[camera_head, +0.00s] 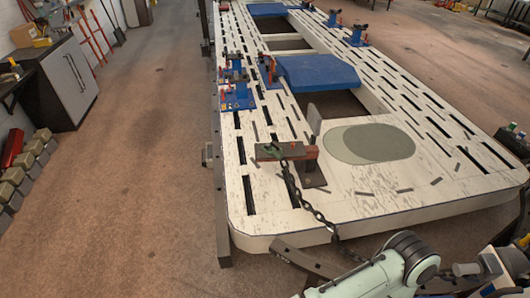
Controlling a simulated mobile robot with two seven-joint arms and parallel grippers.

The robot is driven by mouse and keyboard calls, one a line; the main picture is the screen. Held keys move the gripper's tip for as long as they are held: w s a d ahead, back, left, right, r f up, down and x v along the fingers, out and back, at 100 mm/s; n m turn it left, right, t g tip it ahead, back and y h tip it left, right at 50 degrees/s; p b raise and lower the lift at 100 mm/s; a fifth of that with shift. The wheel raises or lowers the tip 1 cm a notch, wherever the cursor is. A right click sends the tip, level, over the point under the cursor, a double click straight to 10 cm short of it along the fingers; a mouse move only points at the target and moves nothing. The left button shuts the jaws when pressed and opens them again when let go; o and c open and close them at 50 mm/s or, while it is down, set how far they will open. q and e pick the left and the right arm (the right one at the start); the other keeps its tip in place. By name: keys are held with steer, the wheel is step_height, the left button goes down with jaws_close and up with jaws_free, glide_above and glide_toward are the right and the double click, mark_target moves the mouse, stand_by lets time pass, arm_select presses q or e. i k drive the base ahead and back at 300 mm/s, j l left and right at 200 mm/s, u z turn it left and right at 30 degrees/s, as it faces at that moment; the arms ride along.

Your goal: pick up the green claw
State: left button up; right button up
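A green claw-like clamp piece (269,152) sits near the front of the white slotted frame bench (240,215). It is joined to a reddish-brown block (303,153) on a dark upright stand. A dark chain (318,213) hangs from it, crosses the bench top and runs over the front edge. Pale green and white arm links of mine show at the bottom right, apart from the claw. I can make out no gripper fingers of either arm.
A flat grey-green oval plate (372,142) lies right of the claw. A blue plate (317,72) and blue clamp fixtures (236,87) stand farther back. A cabinet (68,80) stands at the left wall. The brown floor (150,130) left of the bench is clear.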

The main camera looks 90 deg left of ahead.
mark_target(273, 151)
steer(key=u, duration=3.05)
